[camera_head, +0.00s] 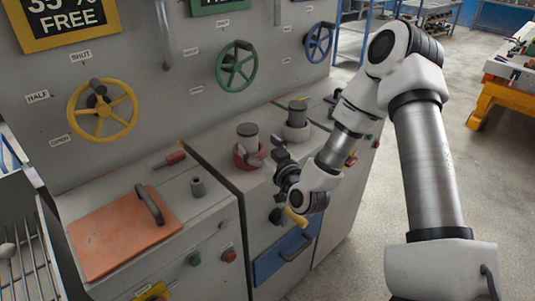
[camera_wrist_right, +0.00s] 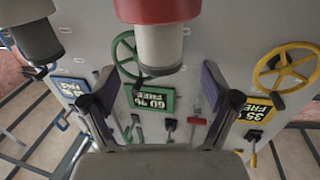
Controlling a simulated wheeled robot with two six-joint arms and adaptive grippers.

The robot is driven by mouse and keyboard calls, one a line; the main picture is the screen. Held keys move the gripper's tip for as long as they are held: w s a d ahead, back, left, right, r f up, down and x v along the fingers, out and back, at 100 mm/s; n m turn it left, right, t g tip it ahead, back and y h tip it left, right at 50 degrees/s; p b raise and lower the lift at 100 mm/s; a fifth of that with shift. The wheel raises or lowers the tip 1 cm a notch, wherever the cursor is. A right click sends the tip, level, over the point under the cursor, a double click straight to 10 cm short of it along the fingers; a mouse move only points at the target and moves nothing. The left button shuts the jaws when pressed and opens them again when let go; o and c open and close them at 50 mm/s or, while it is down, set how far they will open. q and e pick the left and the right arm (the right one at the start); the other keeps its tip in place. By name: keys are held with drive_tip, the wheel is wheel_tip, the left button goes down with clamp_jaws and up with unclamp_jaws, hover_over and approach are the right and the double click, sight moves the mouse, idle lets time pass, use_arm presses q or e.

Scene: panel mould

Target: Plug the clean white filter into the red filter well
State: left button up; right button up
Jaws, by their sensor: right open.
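The red filter well (camera_head: 242,160) stands on top of the middle cabinet and also shows in the right wrist view (camera_wrist_right: 155,9). A pale white filter with a dark grey cap (camera_head: 247,131) stands upright in it; it shows upside down in the wrist view (camera_wrist_right: 160,48). My right gripper (camera_head: 268,160) is beside the red well on its right. In the wrist view its two fingers (camera_wrist_right: 160,105) are wide apart, with the filter beyond them and nothing held. A second dark-capped filter (camera_head: 297,105) stands in a pale well (camera_head: 296,131) to the right. My left gripper is not in view.
Yellow (camera_head: 103,112), green (camera_head: 235,66) and blue (camera_head: 319,42) handwheels line the panel behind. A blue drawer (camera_head: 283,258) is below.

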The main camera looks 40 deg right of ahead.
drive_tip(key=s, duration=0.6)
drive_tip(key=shift+a, duration=0.4)
drive_tip(key=s+a+f+n+g+y, duration=0.1)
drive_tip(key=s+a+f+n+g, duration=0.2)
drive_tip(key=f, duration=0.6)
drive_tip(key=s+a+f+n+g+y, duration=0.1)
drive_tip(key=s+a+f+g+y, duration=0.1)
drive_tip(key=s+a+f+g, duration=0.35)
drive_tip(key=s+a+f+n+g+y, duration=0.15)
drive_tip(key=a+f, duration=0.25)
drive_tip(key=f, duration=0.7)
drive_tip(key=s+f+m+g+h, duration=0.1)
drive_tip(key=s+f+m+g, duration=0.1)
drive_tip(key=s, duration=0.5)
drive_tip(key=s+f+m+g+h, duration=0.1)
drive_tip(key=s+f+m+g, duration=0.1)
drive_tip(key=s+f+g, duration=0.3)
drive_tip(key=s+g, duration=0.1)
drive_tip(key=s, duration=0.2)
drive_tip(key=shift+m, duration=0.35)
